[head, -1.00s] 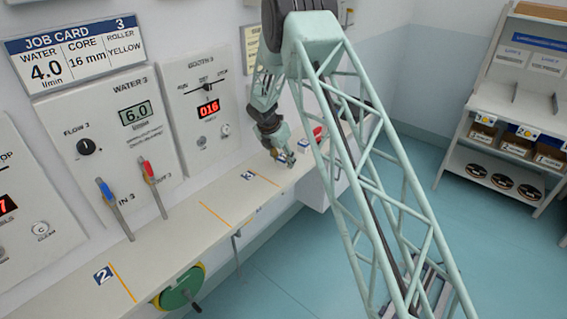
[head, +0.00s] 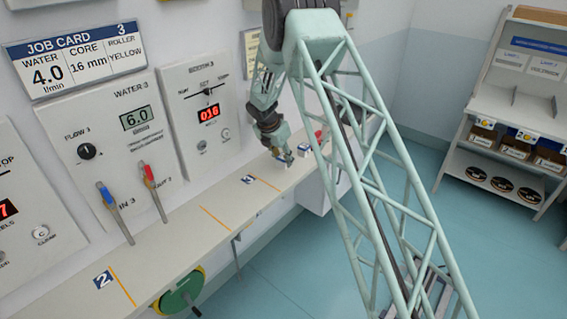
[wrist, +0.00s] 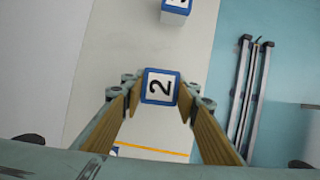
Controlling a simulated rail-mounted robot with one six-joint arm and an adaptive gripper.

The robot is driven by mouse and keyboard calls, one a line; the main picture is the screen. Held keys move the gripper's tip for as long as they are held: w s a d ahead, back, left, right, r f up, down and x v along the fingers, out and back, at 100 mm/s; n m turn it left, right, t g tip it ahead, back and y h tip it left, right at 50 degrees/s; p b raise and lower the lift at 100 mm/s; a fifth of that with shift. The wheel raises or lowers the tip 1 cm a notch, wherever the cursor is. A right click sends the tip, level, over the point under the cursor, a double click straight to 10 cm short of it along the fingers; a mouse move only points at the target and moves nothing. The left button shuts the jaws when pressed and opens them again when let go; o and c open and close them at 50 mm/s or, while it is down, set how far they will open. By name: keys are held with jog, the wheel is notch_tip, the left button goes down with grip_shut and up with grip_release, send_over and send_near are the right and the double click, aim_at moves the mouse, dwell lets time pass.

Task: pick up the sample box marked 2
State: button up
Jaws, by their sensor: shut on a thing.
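The sample box marked 2 (wrist: 160,86) is a small white box with a blue border around its top face and a black 2 on it. In the wrist view it sits between the two tan finger pads of my gripper (wrist: 159,92), which is shut on it. In the head view my gripper (head: 284,158) is low over the far part of the wall ledge (head: 225,197), pointing down. The box there is small and partly covered by the fingers. I cannot tell whether it touches the ledge.
A second blue-edged box (wrist: 177,10) stands farther along the ledge, apart from the held one. Blue and red valve levers (head: 150,175) rise near the wall. A green wheel (head: 181,290) hangs at the ledge's front edge. Shelves (head: 510,120) stand at the right; the floor between is open.

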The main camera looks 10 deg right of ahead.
jog(key=shift+r, duration=0.7)
jog(key=s+a+r, duration=0.1)
jog(key=s+a, duration=0.2)
jog(key=s, duration=1.2)
jog(key=shift+s+r+b, duration=0.15)
jog(key=shift+s+b, duration=0.15)
jog(key=shift+s, duration=0.05)
